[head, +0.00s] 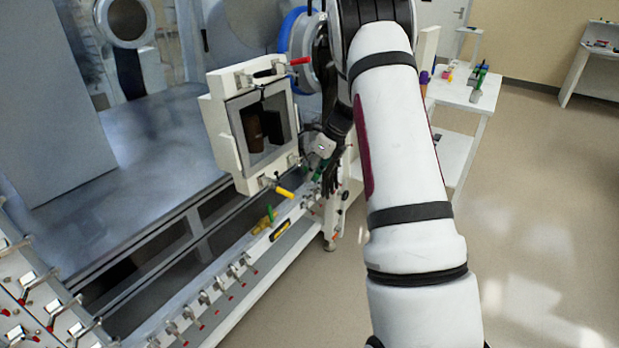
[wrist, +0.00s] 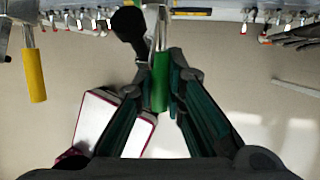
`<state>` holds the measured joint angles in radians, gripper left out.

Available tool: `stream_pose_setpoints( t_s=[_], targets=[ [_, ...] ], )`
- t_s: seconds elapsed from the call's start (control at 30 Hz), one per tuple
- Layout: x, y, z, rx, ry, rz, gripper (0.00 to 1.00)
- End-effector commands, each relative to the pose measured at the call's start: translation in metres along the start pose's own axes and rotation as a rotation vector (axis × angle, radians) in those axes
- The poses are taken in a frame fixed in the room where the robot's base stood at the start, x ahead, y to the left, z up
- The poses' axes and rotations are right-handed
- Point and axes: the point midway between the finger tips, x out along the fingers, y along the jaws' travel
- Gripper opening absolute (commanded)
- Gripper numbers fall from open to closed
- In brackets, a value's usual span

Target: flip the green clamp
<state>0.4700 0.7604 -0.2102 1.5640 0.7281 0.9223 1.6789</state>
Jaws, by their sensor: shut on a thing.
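The green clamp (wrist: 160,82) shows its green handle in the middle of the wrist view, hanging from a metal lever. My gripper (wrist: 160,92) has its two fingers on either side of the green handle and is shut on it. In the head view my gripper (head: 326,172) is at the right side of the white framed hatch, partly hidden by its own dark parts. A bit of green (head: 318,168) shows there at the fingers.
A yellow-handled clamp (wrist: 34,75) hangs at the left in the wrist view. A red-handled clamp (head: 299,61) and a yellow-handled one (head: 284,192) sit on the hatch frame (head: 222,135). A white side table (head: 462,95) stands at the right. Open floor lies right of my arm.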

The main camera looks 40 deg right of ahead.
Motion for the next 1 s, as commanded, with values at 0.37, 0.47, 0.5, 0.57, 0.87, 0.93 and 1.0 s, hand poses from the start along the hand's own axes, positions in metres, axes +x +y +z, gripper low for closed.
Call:
stream_pose_setpoints(
  t_s=[0.37, 0.47, 0.5, 0.57, 0.87, 0.93, 1.0],
  targets=[
    [-0.008, 0.001, 0.002, 0.034, 0.175, -0.006, 0.00],
    [-0.009, 0.001, 0.002, 0.040, 0.196, -0.005, 0.00],
    [-0.009, 0.001, 0.002, 0.041, 0.201, -0.005, 0.00],
    [-0.010, 0.001, 0.002, 0.042, 0.206, -0.005, 0.00],
    [-0.010, 0.002, 0.002, 0.042, 0.210, -0.004, 0.00],
    [-0.010, 0.002, 0.002, 0.042, 0.210, -0.004, 0.00],
    [-0.010, 0.002, 0.002, 0.042, 0.210, -0.004, 0.20]
  ],
)
